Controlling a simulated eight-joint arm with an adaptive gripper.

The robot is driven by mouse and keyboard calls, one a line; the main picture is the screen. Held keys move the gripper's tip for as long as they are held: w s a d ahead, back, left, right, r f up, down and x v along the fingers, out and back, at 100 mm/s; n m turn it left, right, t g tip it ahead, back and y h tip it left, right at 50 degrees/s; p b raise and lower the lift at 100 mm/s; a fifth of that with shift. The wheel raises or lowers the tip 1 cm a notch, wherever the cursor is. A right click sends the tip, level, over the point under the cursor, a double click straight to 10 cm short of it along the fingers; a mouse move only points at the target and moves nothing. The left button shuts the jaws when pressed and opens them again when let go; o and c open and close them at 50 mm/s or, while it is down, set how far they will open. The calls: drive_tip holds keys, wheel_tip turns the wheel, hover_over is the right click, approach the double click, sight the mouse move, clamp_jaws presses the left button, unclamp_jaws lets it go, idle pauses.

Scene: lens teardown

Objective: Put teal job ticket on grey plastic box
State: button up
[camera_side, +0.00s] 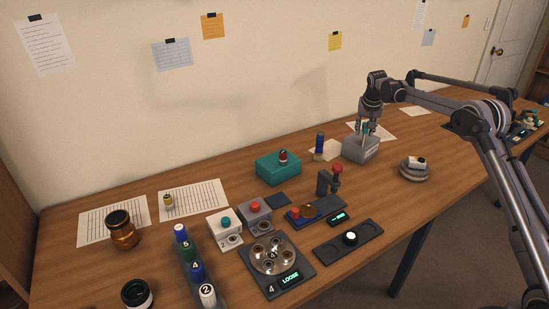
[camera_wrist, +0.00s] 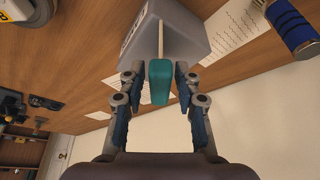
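The teal job ticket (camera_wrist: 160,82) is between the two fingertips of my gripper (camera_wrist: 160,85) in the wrist view, with a thin pale strip running from it toward the box. My gripper appears shut on it. In the side view, my gripper (camera_side: 366,126) points down just above the grey plastic box (camera_side: 361,150), and a small bit of teal shows between its fingers. The box also fills the top middle of the wrist view (camera_wrist: 180,35). I cannot tell whether the ticket touches the box.
A blue-handled tool (camera_side: 319,146) stands on paper left of the box, with a teal block (camera_side: 277,168) beyond it. A round grey stack (camera_side: 415,169) stands to the right. Several devices and lens parts fill the table's left and front. Bare wood lies in front of the box.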

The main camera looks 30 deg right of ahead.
drive_tip(key=shift+r, duration=0.15)
drive_tip(key=v, duration=1.2)
drive_tip(key=s+a+r+n+t, duration=0.1)
drive_tip(key=s+a+r+n, duration=0.1)
drive_tip(key=s+a+r, duration=0.5)
drive_tip(key=s+a+f+n+t+y, duration=0.1)
drive_tip(key=s+a+n, duration=0.2)
drive_tip(key=s+a, duration=0.6)
drive_tip(key=s+a+f+n+t+y, duration=0.1)
drive_tip(key=s+a+f+n, duration=0.1)
drive_tip(key=s+a+f, duration=0.3)
drive_tip(key=s+a+f+n+t+y, duration=0.1)
drive_tip(key=s+a+f, duration=0.4)
drive_tip(key=s, duration=0.7)
drive_tip(key=shift+a+n, duration=0.3)
drive_tip(key=shift+n, duration=0.2)
